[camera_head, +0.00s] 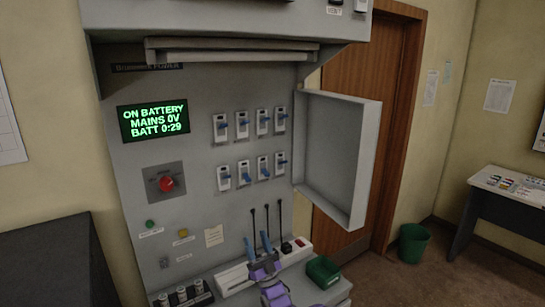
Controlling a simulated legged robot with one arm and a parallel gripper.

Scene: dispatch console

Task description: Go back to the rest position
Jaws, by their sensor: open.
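My gripper (257,242) is low in the middle of the head view, at the end of my purple arm. Its two blue fingers point up and stand apart, with nothing seen between them. It is in front of the lower part of the grey console panel (205,210), above the console's ledge. Whether it touches anything there cannot be told. A white power strip (233,280) with dark plugs and cables lies partly hidden behind it.
A display (153,120) reads "ON BATTERY, MAINS 0V, BATT 0:29". A red rotary knob (166,184) and two rows of blue-levered switches (249,123) are on the panel. A grey cover door (335,155) hangs open at right. A green box (323,271) sits beside my arm.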

